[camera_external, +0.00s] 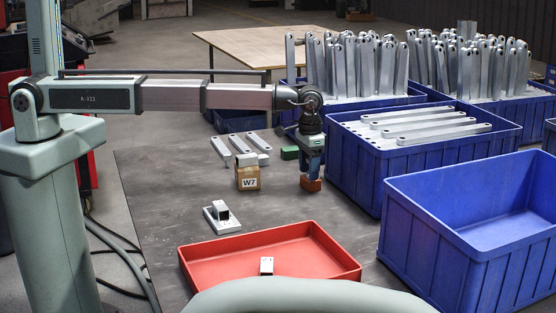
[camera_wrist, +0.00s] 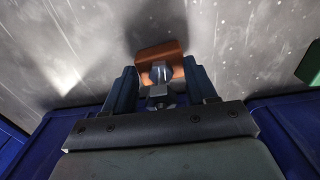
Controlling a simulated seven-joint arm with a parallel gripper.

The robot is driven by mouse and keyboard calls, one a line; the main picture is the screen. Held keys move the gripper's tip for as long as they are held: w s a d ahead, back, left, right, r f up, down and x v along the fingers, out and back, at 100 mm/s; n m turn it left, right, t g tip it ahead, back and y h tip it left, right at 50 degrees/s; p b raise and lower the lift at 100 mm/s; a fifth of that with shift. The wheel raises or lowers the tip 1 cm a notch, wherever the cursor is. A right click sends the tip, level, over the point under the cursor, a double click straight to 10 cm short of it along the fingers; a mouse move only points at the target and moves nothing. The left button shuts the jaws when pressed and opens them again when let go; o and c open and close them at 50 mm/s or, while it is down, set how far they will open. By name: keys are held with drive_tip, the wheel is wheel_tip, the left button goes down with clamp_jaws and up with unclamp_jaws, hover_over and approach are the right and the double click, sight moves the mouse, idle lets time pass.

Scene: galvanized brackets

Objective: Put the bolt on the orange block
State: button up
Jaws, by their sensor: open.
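The orange block (camera_external: 311,185) stands on the dark table, directly below my gripper (camera_external: 312,172). In the wrist view the orange block (camera_wrist: 152,52) lies just beyond the fingertips. The silver bolt (camera_wrist: 161,73) shows between the two blue fingers, overlapping the block's face, so it appears to sit on the block. My gripper (camera_wrist: 160,80) is open, with a finger on each side of the bolt and visible gaps. In the external view the bolt is hidden by the gripper.
A green block (camera_external: 290,153) lies close behind my gripper. A cardboard box marked W7 (camera_external: 248,178) stands to the left. Blue crates (camera_external: 360,160) rise close to the right. A red tray (camera_external: 205,272) is in front. Flat metal brackets (camera_external: 240,143) lie behind the box.

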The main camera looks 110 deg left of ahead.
wheel_tip(320, 180, up, 12)
drive_tip(key=shift+r, duration=0.15)
idle(0.6)
